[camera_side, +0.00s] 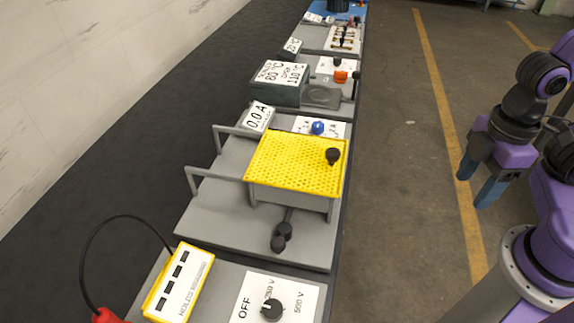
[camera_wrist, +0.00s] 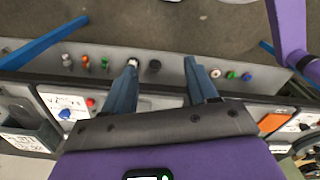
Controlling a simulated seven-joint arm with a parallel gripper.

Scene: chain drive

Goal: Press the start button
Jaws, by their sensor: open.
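In the wrist view, a row of small round buttons or knobs sits along a grey panel (camera_wrist: 175,80). They include a green one (camera_wrist: 231,75) with a blue one (camera_wrist: 247,77) beside it on the right, and a black one (camera_wrist: 155,66) between my fingers in the picture. An orange one (camera_wrist: 86,62) and another green one are on the left. No label is readable, so I cannot tell which is the start button. My gripper (camera_wrist: 161,63) is open and empty, its fingers spread over the panel. In the side view my gripper (camera_side: 480,178) hangs right of the bench, apart from it.
In the side view, the bench carries a yellow perforated guard (camera_side: 300,163), a grey 80 °C/110 °C box (camera_side: 279,83), a 0.0 A display (camera_side: 258,116) and an OFF/250 V/500 V dial (camera_side: 271,310). The floor (camera_side: 400,200) between bench and arm is clear.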

